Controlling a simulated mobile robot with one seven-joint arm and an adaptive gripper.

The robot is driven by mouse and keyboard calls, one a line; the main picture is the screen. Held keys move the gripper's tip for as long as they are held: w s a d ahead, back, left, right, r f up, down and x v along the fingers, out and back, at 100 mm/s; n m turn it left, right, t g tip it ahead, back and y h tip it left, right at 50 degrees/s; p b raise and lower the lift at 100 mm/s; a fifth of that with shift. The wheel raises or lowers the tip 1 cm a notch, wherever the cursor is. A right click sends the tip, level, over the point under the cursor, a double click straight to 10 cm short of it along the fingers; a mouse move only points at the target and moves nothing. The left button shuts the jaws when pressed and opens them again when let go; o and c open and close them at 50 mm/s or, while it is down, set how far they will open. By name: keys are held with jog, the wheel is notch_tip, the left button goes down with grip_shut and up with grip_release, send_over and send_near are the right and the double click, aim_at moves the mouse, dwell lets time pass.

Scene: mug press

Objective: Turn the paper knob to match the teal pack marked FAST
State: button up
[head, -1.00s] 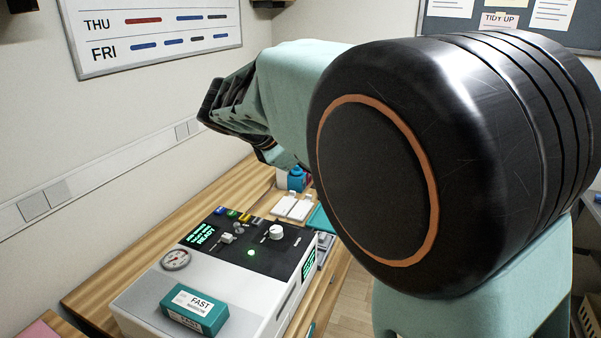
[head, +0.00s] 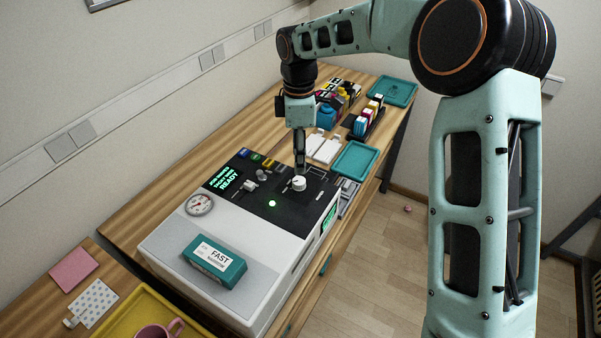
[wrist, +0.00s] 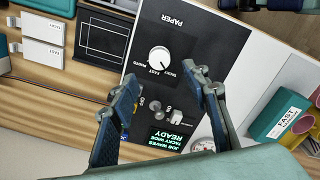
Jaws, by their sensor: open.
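The paper knob (head: 299,184) is a small white dial on the machine's black panel. In the wrist view the knob (wrist: 160,59) sits under the word PAPER, with TACKY, FAST and PHOTO printed along its lower side. I cannot tell for sure which word it points at. The teal pack (head: 214,262) marked FAST lies on the machine's pale front top; it also shows at the right in the wrist view (wrist: 270,121). My gripper (head: 299,168) points down over the knob. Its fingers (wrist: 164,80) are apart and empty, with the knob beyond the gap between them.
The white machine (head: 165,240) carries a gauge (head: 199,204), a lit READY screen (head: 222,182), a green light (head: 272,203) and small switches (wrist: 176,116) near the knob. Teal trays (head: 355,158), white boxes and colored bottles stand behind. A yellow tray (head: 120,322) with a pink mug (head: 160,330) is in front.

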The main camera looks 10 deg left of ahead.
aim_at(299, 180)
notch_tip(299, 180, down, 8)
jog(key=shift+f+p, duration=0.1)
jog(key=shift+p, duration=0.35)
jog(key=c, duration=1.2)
jog(key=shift+o, duration=0.2)
jog(key=shift+m+b, duration=0.3)
jog(key=shift+m, duration=0.1)
jog(key=m+b, duration=0.2)
jog(key=m, duration=0.1)
jog(key=shift+m, duration=0.4)
jog(key=m+b, duration=0.1)
jog(key=m, duration=0.4)
jog(key=shift+b, duration=0.3)
